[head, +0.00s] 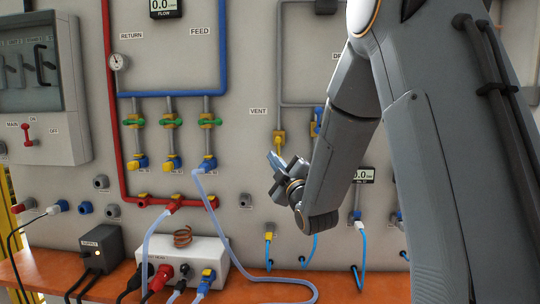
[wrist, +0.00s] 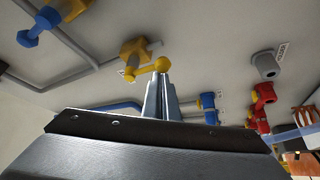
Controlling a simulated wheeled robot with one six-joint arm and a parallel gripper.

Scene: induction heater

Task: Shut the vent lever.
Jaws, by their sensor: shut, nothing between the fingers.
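The vent valve (head: 279,137) is yellow and sits on a grey pipe on the panel, to the right of the VENT label (head: 258,111). In the wrist view its yellow body (wrist: 134,50) shows with a short lever ending in a yellow ball (wrist: 162,65). My gripper (head: 273,160) is just below the valve in the head view. In the wrist view my gripper's fingers (wrist: 161,82) are shut and empty, with their tips right at the ball. Whether they touch it I cannot tell. In the head view the lever is mostly hidden by my gripper.
A blue-handled valve (head: 317,122) is close to the right of the vent valve; it also shows in the wrist view (wrist: 45,20). Blue hoses (head: 312,250) hang below. A white box (head: 180,262) and a dark supply box (head: 101,248) stand on the orange bench (head: 250,292).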

